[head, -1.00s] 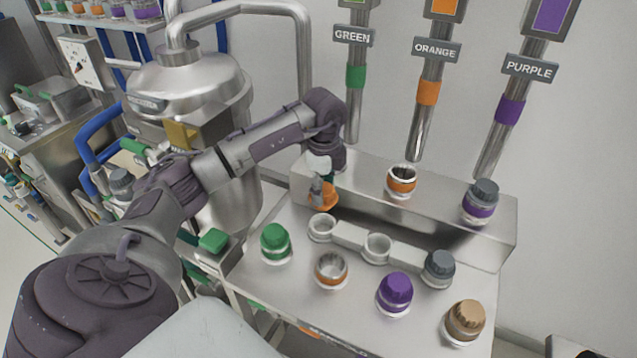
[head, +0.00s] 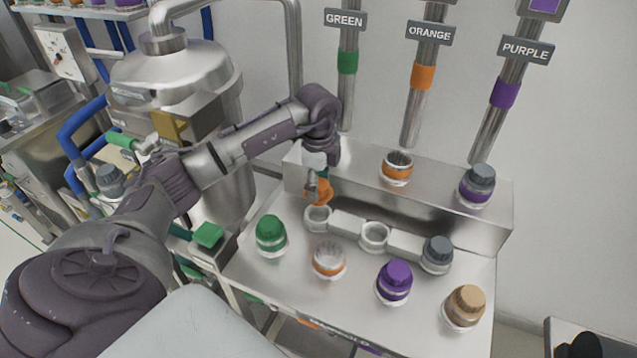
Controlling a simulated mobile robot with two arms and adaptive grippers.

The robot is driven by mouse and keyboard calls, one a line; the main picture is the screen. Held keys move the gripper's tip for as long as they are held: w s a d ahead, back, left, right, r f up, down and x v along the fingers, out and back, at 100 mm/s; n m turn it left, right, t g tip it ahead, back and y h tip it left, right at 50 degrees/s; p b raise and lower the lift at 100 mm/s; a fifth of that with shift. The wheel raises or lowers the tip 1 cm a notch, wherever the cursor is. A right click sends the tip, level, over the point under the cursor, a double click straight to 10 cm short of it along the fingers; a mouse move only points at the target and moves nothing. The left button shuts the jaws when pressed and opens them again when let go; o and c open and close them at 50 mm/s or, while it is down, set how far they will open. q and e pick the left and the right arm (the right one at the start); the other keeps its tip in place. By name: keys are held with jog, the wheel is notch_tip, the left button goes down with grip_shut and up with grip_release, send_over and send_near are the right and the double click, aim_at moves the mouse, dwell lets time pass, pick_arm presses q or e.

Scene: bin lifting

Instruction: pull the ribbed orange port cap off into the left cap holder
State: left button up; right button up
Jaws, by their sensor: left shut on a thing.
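My left gripper (head: 314,186) is shut on the ribbed orange cap (head: 319,192) and holds it tilted just above the left cap holder (head: 318,218). The cap looks apart from the holder, though the gripper hides part of it. The left holder is an empty-looking pale ring at the left end of the holder row. An open port with an orange band (head: 329,262) stands in front of it, uncapped. Another open orange-banded port (head: 397,168) sits on the raised ledge. My right gripper is not in view.
The middle cap holder (head: 374,236) is empty; the right one holds a grey cap (head: 437,252). Green (head: 271,234), purple (head: 394,280) and tan (head: 465,305) capped ports stand nearby. A grey cap (head: 480,180) tops the purple-banded ledge port. Labelled pipes hang behind.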

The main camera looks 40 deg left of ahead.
pick_arm(q)
jog(key=shift+a+f+b, duration=0.15)
jog(key=shift+f+b, duration=0.5)
jog(key=shift+f, duration=0.7)
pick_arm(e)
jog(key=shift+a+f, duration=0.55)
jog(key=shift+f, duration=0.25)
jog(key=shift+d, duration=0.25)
pick_arm(q)
jog(key=shift+f, duration=0.4)
jog(key=shift+d+f+b, duration=0.2)
jog(key=shift+f+b, duration=0.4)
jog(key=shift+f, duration=0.05)
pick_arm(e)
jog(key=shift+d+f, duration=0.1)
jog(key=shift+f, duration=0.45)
pick_arm(q)
jog(key=shift+f, duration=0.3)
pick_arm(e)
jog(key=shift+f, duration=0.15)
pick_arm(q)
jog(key=shift+f, duration=0.2)
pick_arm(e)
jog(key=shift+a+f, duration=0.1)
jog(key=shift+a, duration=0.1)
